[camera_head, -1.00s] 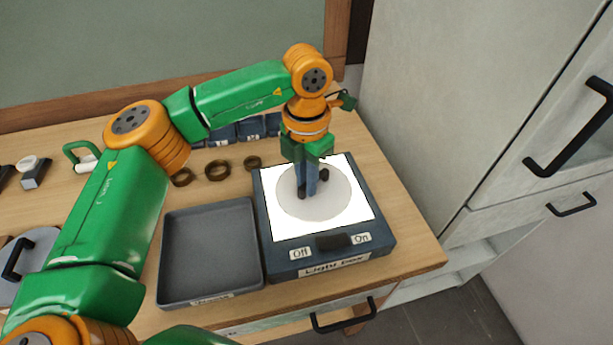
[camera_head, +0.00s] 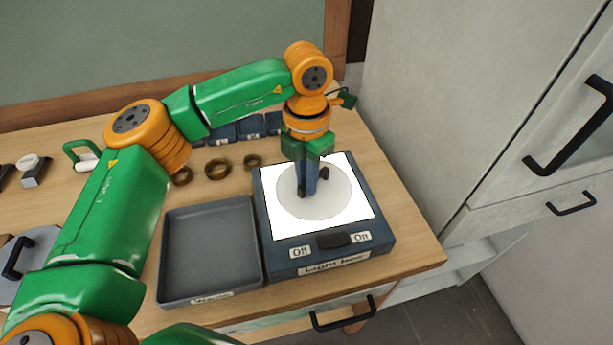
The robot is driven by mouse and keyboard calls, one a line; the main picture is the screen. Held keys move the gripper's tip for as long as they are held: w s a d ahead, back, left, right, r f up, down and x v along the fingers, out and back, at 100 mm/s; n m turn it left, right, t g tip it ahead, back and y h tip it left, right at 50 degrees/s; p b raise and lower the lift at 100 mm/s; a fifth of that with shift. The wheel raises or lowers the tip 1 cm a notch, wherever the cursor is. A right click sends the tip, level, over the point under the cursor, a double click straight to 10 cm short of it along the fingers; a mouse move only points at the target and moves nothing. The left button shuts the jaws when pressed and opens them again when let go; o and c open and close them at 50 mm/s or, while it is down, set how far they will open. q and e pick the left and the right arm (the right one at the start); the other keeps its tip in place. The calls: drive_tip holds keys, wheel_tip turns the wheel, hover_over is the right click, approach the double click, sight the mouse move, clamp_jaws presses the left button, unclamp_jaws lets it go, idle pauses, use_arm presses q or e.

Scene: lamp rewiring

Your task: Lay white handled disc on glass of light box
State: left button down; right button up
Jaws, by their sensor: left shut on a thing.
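The white handled disc (camera_head: 330,204) is at the light box, over its bright white glass (camera_head: 349,222). My left gripper (camera_head: 312,190) points down at the middle of the disc and is shut on its dark handle, which the fingers partly hide. The disc looks level and lies within the glass outline; I cannot tell whether it touches the glass. The light box (camera_head: 385,236) has a dark blue case with a black switch (camera_head: 333,241) between "Off" and "On" labels. My right gripper is not in view.
An empty grey tray (camera_head: 211,250) stands left of the light box. Brown rings (camera_head: 217,169) and dark blue bins (camera_head: 250,128) are behind. A grey disc with a black handle (camera_head: 38,258) lies at the far left. A pale cabinet (camera_head: 450,100) stands on the right.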

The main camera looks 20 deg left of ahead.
use_arm(q)
drive_tip(key=shift+f+b, duration=0.3)
idle(0.5)
drive_tip(key=shift+c, duration=1.4)
unclamp_jaws()
drive_tip(key=shift+r, duration=0.15)
drive_tip(key=shift+r+p, duration=3.25)
drive_tip(key=shift+r, duration=0.65)
